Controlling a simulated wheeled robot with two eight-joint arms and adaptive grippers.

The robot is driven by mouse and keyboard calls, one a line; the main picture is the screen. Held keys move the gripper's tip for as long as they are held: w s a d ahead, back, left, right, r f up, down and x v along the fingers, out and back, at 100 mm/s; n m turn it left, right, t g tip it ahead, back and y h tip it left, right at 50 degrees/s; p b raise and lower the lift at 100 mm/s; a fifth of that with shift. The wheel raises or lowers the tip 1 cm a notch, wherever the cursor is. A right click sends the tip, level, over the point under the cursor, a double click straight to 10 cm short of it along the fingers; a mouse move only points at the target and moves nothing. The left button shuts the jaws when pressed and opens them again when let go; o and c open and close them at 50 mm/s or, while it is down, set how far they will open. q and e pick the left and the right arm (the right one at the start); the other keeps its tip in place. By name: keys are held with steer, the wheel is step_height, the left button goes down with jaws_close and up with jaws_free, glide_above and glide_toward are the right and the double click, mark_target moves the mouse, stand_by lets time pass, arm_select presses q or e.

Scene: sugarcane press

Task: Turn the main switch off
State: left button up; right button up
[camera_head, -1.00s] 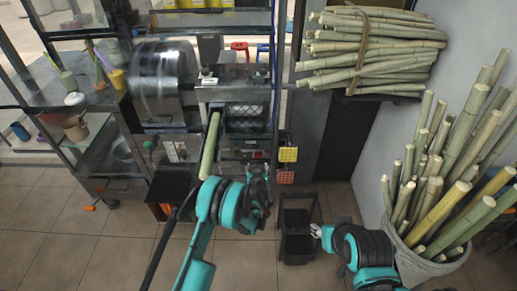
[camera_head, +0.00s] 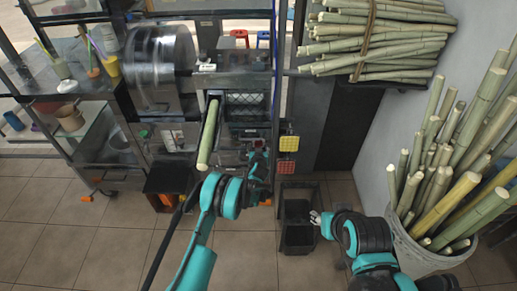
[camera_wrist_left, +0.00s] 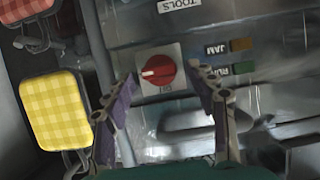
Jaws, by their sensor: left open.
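The main switch is a red rotary knob on a pale square plate (camera_wrist_left: 159,71), mounted on the grey machine panel; it shows in the left wrist view. My left gripper (camera_wrist_left: 160,82) is open, with one finger on either side of the knob; whether they touch it I cannot tell. In the head view the left gripper (camera_head: 259,163) is at the front of the press, and the knob is hidden there. My right gripper (camera_head: 317,216) is low on the right, away from the panel; its fingers are too small to read.
Yellow and red checked pads (camera_head: 288,143) hang right of the left gripper. Green and brown labels, RUN and JAM (camera_wrist_left: 241,45), sit right of the knob. A cane stalk (camera_head: 208,136) lies in the feed trough.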

arm_select(q)
steer(key=c, duration=1.2)
steer(key=shift+o, duration=0.2)
steer(key=shift+a, duration=0.1)
steer(key=shift+a+n+h, duration=0.2)
steer(key=shift+n+h, duration=0.5)
steer(key=shift+n, duration=0.3)
steer(key=shift+a+f+n+h, duration=0.1)
steer(key=shift+a+n+h, duration=0.05)
steer(key=shift+n+h, duration=0.95)
steer(key=shift+n, duration=0.3)
